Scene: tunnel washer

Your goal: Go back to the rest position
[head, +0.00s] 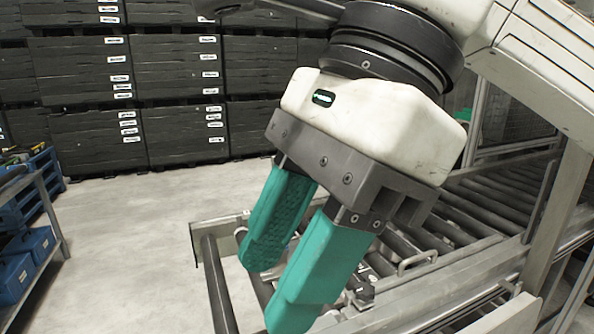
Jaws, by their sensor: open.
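My gripper (276,290) fills the middle of the head view, with a white body, a grey metal mount and two green fingers pointing down and to the left. The fingers are apart and nothing is between them. The gripper is in front of the near end of a roller conveyor (493,207) and hides part of it. The lower tip of the nearer finger reaches close to the bottom edge of the picture. I cannot tell how high the fingers are above the conveyor.
Stacked black crates (83,82) with white labels line the back wall. A shelf rack with blue bins (22,275) stands at the left edge. Grey floor (140,230) between them is clear. A metal frame post (560,215) stands at the right, and a small metal handle (417,262) is on the conveyor.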

